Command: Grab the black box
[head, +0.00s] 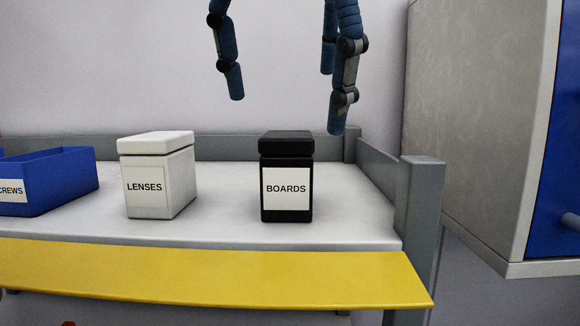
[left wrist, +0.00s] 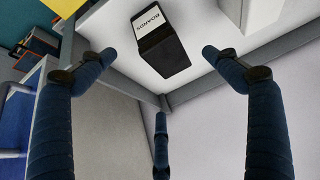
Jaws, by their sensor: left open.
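The black box (head: 286,190) stands upright on the shelf, with its lid on and a white label reading BOARDS. My left gripper (head: 287,114) is open and empty, above the box in the head view, its blue fingers pointing down and spread apart. In the left wrist view the box (left wrist: 170,57) appears between the two front finger tips, apart from them, with its label facing the top of the picture. A third finger shows below it. My right gripper is in neither view.
A white LENSES box (head: 160,178) stands left of the black box with a gap between. A blue SCREWS bin (head: 60,180) is further left. The shelf (head: 345,215) has a grey raised rim, a post (head: 418,205) at right and a yellow front strip (head: 210,277). A cabinet (head: 470,110) stands at right.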

